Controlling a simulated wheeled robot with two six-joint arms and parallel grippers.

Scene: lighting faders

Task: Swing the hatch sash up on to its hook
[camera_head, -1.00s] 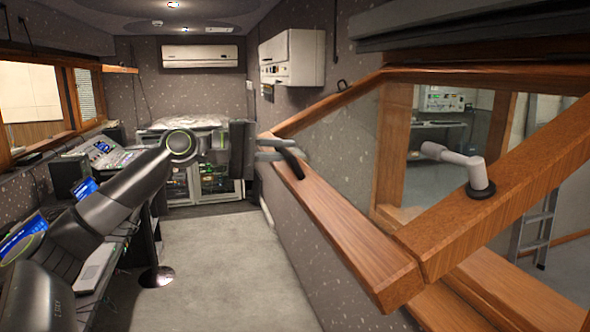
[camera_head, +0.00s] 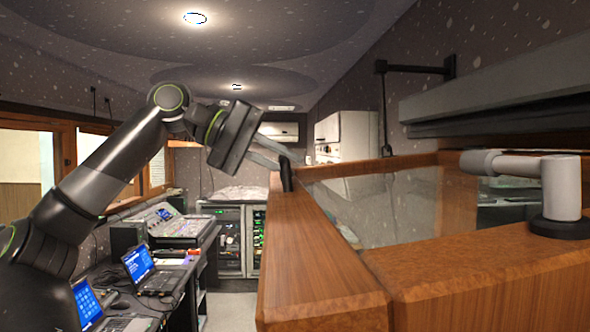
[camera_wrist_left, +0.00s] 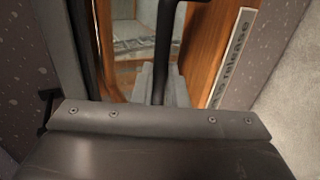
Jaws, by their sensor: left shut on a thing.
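The hatch sash is a wooden frame (camera_head: 315,265) around a glass pane (camera_head: 395,205), seen at a shallow angle and raised. A short black handle (camera_head: 286,177) stands at its left rail. My left gripper (camera_head: 281,158) reaches in from the left and is shut on this handle. In the left wrist view the grey fingers close around the dark handle bar (camera_wrist_left: 161,65). A black hook (camera_head: 384,115) hangs from a wall bracket above the sash's far side, apart from it. My right gripper is not in view.
A grey bent lever (camera_head: 565,190) on a black base sits on the wood at right. A dark grey ledge (camera_head: 500,115) overhangs the sash there. A desk with laptops (camera_head: 150,268) and a mixing console (camera_head: 175,222) lies at lower left. A white wall box (camera_head: 345,135) stands behind.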

